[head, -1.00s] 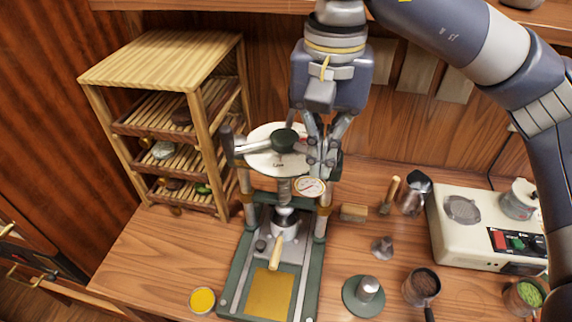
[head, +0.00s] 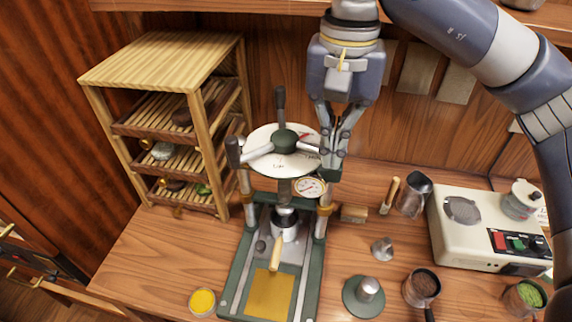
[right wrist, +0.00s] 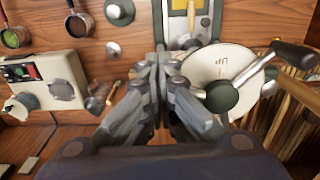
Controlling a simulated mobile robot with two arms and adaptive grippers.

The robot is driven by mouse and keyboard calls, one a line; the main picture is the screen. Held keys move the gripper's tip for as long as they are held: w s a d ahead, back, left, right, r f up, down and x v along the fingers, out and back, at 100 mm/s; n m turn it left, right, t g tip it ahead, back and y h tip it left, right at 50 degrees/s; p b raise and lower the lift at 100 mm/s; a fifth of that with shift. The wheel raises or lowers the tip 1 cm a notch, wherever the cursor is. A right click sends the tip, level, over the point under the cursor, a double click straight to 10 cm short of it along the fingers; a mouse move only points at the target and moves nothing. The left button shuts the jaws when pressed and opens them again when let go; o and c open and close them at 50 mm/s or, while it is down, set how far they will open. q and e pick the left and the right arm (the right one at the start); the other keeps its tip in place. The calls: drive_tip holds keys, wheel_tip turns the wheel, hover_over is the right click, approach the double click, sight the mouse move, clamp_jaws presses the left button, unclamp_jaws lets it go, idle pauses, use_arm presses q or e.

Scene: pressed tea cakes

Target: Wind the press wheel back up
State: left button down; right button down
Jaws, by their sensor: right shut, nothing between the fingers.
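The press wheel (head: 260,157) is a pale disc with a dark green hub and spokes ending in dark grips, on top of the green press (head: 230,290). One grip points left, one up toward the back, one right beside my gripper. My right gripper (head: 330,172) is shut and empty at the wheel's right edge; I cannot tell whether it touches the right grip. In the right wrist view the shut fingers (right wrist: 160,62) are left of the wheel (right wrist: 205,66). A metal mould with a wooden handle (head: 275,252) stands under the screw. My left gripper is out of view.
A wooden rack (head: 160,62) stands left of the press. A gauge (head: 310,187) sits below the wheel. At right are a brush (head: 390,195), a metal jug (head: 414,194), a cream appliance (head: 460,245) and a dark-filled pan (head: 421,287). A yellow-filled dish (head: 202,301) is at front left.

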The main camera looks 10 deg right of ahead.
drive_tip(key=shift+s, duration=0.15)
wheel_tip(320, 180, up, 8)
drive_tip(key=s+p, duration=0.1)
drive_tip(key=p, duration=0.5)
drive_tip(key=shift+s+a+f, duration=0.15)
drive_tip(key=shift+a+f, duration=0.1)
drive_tip(key=shift+a, duration=0.2)
